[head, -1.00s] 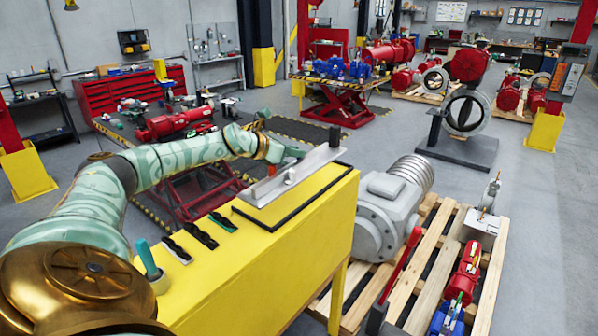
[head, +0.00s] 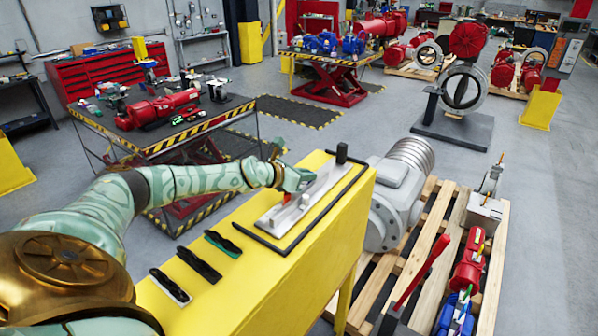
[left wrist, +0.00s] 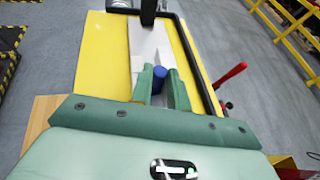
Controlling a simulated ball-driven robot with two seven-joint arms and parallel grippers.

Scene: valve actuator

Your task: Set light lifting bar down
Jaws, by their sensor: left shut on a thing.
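The light lifting bar (head: 279,216) is a long silver bar at the far end of the yellow bench, inside a black outline. It appears to lie flat there; whether its underside touches the bench is hard to tell. My left gripper (head: 300,190) is above the bar's middle. In the left wrist view, the fingers of my left gripper (left wrist: 161,80) are closed around a blue round grip (left wrist: 159,77) on the bar (left wrist: 150,45). A dark upright block (head: 341,153) stands at the bar's far end. My right gripper is not in view.
Several black tools (head: 198,266) lie on the near part of the yellow bench (head: 262,285). A grey motor (head: 396,205) on a wooden pallet (head: 416,262) and a red lever (head: 424,268) stand to the right. A black-topped cart (head: 185,128) stands behind my left arm.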

